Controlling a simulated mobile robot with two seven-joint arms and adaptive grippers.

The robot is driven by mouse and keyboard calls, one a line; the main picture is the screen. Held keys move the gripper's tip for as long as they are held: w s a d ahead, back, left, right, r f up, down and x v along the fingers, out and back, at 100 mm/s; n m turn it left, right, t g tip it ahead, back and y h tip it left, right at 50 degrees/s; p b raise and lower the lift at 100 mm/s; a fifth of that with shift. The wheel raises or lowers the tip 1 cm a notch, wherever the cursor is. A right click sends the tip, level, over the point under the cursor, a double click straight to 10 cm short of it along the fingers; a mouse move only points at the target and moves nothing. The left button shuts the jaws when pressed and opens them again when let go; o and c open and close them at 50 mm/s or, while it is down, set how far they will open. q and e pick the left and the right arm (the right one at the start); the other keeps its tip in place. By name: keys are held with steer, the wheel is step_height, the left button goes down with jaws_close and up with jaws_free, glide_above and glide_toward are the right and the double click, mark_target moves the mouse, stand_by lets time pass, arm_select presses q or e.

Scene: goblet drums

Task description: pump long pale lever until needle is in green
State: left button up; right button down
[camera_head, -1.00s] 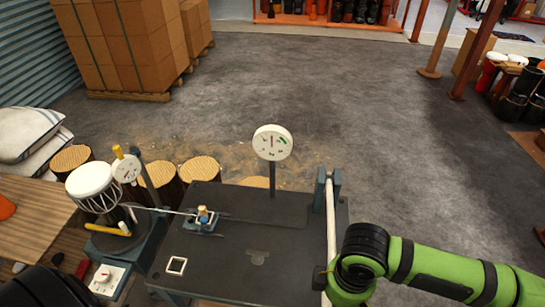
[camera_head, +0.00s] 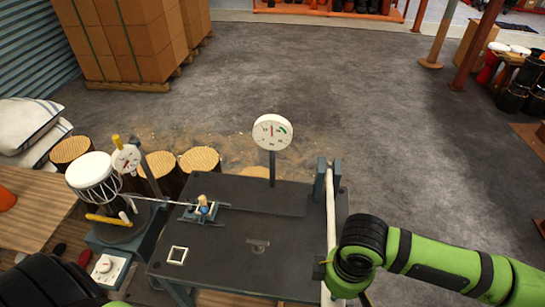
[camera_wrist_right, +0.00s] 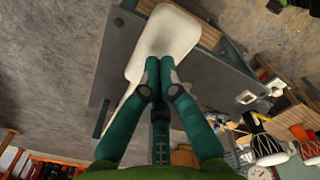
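The long pale lever (camera_head: 331,225) runs from a blue-grey upright bracket (camera_head: 328,172) toward me along the right edge of a dark bench. Its pale, wide end (camera_wrist_right: 165,30) shows in the right wrist view. My left gripper is not in view.
A clamp fixture (camera_head: 203,209) on the dark bench (camera_head: 225,245) links by a rod to a white drum (camera_head: 91,170) at left. A smaller gauge (camera_head: 126,159) stands by the drum. Cut logs (camera_head: 199,160) lie behind. Open floor lies beyond and to the right.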

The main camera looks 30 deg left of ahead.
step_height(320, 180, down, 18)
steer(key=b, duration=0.9)
step_height(320, 180, up, 9)
steer(key=p, duration=1)
steer(key=shift+w+r, duration=0.15)
steer(key=r, duration=0.8)
steer(key=shift+s+r, duration=0.2)
steer(key=shift+r, duration=0.05)
steer(key=shift+s+r, duration=0.1)
steer(key=shift+r, duration=0.45)
steer(key=shift+r, duration=2.5)
